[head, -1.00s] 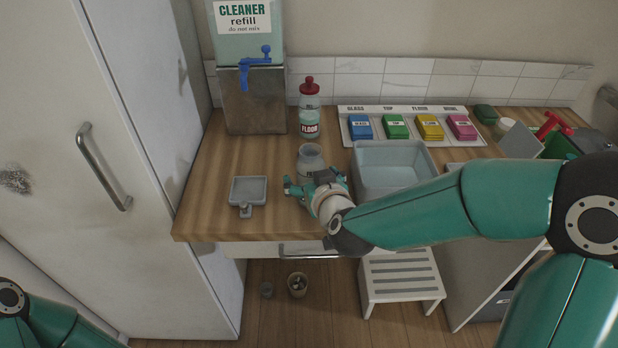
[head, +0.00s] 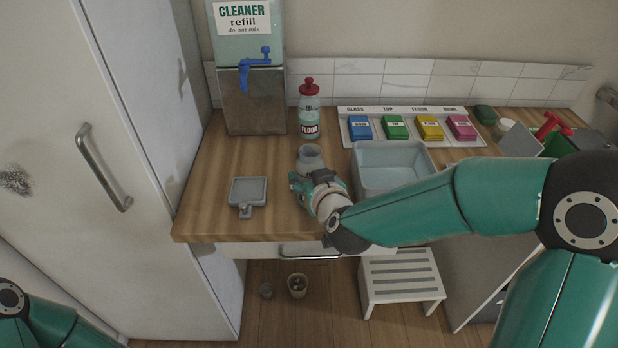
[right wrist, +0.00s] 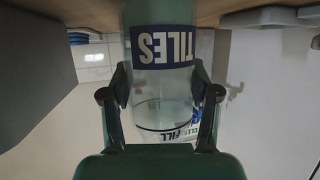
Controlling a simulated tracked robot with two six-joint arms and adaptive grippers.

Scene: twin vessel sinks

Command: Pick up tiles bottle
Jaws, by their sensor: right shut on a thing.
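The tiles bottle (head: 310,156) is a clear, open-topped bottle near the front of the wooden counter, left of the grey basin. In the right wrist view its dark blue TILES label (right wrist: 163,47) and a FILL line show upside down. My right gripper (head: 315,184) is shut on the bottle, with one finger on each side of it in the right wrist view (right wrist: 162,88). The bottle's lower part is hidden in the head view, and I cannot tell whether it touches the counter. My left gripper is out of view.
The grey basin (head: 393,188) is close on the right. A grey square dish (head: 248,191) lies on the left. A red-capped FLOOR bottle (head: 309,118) and a cleaner refill dispenser (head: 253,95) stand behind. Coloured blocks lie in a labelled tray (head: 346,128) at the back.

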